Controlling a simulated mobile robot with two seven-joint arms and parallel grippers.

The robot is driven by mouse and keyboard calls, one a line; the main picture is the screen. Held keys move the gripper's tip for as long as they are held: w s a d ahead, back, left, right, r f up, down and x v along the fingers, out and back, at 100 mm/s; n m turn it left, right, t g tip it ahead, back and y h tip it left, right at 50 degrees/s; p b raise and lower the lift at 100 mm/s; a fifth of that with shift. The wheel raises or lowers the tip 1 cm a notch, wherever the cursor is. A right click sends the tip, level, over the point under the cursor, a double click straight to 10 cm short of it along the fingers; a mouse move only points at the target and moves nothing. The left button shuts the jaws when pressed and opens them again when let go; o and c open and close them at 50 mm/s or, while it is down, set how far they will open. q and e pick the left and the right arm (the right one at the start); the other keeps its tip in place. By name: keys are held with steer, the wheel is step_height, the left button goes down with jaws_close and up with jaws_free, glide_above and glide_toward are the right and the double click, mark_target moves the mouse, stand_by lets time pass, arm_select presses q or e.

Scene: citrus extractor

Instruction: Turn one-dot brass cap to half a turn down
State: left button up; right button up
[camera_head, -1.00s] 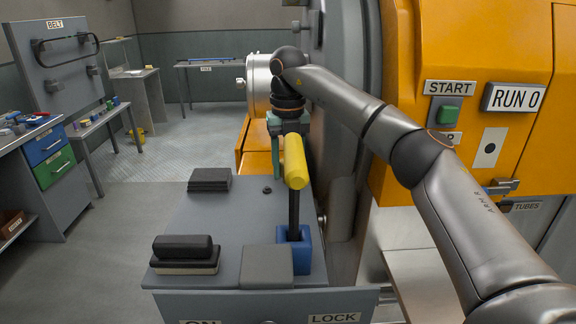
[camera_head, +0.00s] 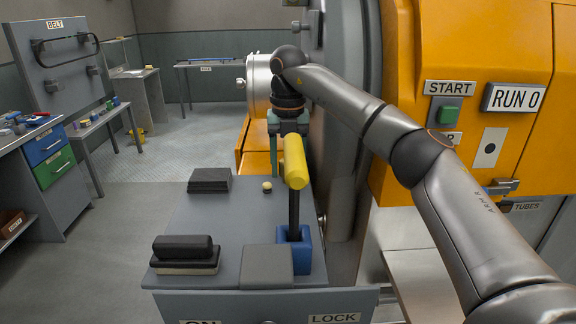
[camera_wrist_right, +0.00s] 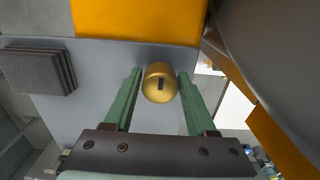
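My right gripper (camera_wrist_right: 159,98) has two green fingers, seen in the right wrist view. A brass cap (camera_wrist_right: 159,83) with one dark mark sits between their tips. A narrow gap shows on each side of the cap, so the fingers are open around it. In the head view the same gripper is partly hidden behind a yellow handle (camera_head: 295,161). A small pale yellow knob (camera_head: 267,186) on a dark base stands on the grey bench top, left of the handle. I cannot tell whether it is this brass cap. My left gripper is not in view.
The yellow handle stands upright in a blue socket (camera_head: 294,252). Dark stacked pads (camera_head: 209,180) and a black block (camera_head: 183,247) lie on the bench top (camera_head: 221,223). The orange machine (camera_head: 470,40) stands at the right.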

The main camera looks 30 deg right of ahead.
steer(key=o, duration=0.3)
step_height(320, 180, up, 12)
steer(key=shift+r, duration=0.25)
stand_by(0.6)
stand_by(0.5)
